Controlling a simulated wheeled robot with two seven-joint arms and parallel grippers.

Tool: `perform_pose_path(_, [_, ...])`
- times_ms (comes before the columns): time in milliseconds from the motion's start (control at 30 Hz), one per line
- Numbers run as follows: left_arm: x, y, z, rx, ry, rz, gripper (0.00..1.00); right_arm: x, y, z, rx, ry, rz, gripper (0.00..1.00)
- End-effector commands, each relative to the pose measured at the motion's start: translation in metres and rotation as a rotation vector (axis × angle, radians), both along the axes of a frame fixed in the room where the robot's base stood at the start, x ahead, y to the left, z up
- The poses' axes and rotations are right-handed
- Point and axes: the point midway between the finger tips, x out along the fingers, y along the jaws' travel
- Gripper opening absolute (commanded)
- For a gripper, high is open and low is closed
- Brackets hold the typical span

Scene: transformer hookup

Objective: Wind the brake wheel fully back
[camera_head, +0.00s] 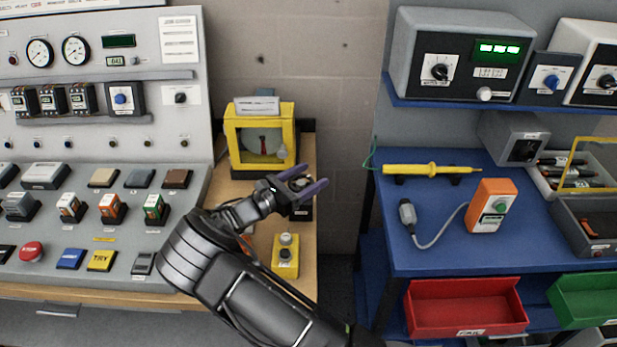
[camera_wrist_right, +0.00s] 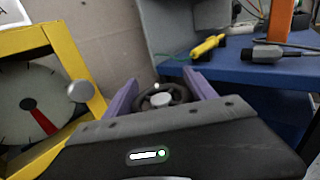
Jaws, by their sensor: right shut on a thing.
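The brake wheel (camera_wrist_right: 160,99) is a small black handwheel with a pale hub and a small light knob at its rim, in the right wrist view. My right gripper (camera_head: 316,176) is at the wheel, with its purple fingers on either side of it and shut on it. In the head view the fingers and wrist hide most of the wheel. Beside it stands a yellow-framed box (camera_head: 232,150) with a dial and red pointer; its pale dial face (camera_wrist_right: 30,105) and round knob (camera_wrist_right: 81,91) show at the left of the wrist view. My left gripper is out of view.
A yellow two-button box (camera_head: 285,262) sits in front of the wheel on the wooden bench. A sloped grey control panel (camera_head: 190,210) is at left. A blue bench (camera_head: 430,262) at right holds a yellow probe (camera_head: 425,169) and an orange box (camera_head: 491,205). A gap separates the benches.

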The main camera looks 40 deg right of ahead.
Motion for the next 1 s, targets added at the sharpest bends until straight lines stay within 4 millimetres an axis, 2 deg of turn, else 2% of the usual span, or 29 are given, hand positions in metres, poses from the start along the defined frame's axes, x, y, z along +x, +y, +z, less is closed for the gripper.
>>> perform_pose_path(33, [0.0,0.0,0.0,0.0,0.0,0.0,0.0,0.0,0.0,0.0,0.0,0.0,0.0,0.38])
perform_pose_path(200, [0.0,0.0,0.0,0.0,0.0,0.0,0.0,0.0,0.0,0.0,0.0,0.0,0.0,0.24])
perform_pose_path(367, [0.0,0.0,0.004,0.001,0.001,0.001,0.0,0.001,0.0,0.002,-0.004,0.001,0.028,0.24])
perform_pose_path(533, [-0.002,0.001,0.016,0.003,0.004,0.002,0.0,0.003,0.001,0.005,-0.006,0.005,0.162,0.24])
perform_pose_path(700, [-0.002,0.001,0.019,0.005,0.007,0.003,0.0,0.007,0.002,0.002,-0.002,0.002,0.26,0.24])
perform_pose_path(967, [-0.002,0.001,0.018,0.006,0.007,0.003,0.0,0.007,0.001,0.001,-0.001,-0.001,0.265,0.24])
perform_pose_path(1000, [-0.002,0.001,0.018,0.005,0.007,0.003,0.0,0.007,0.001,0.001,-0.001,-0.001,0.265,0.66])
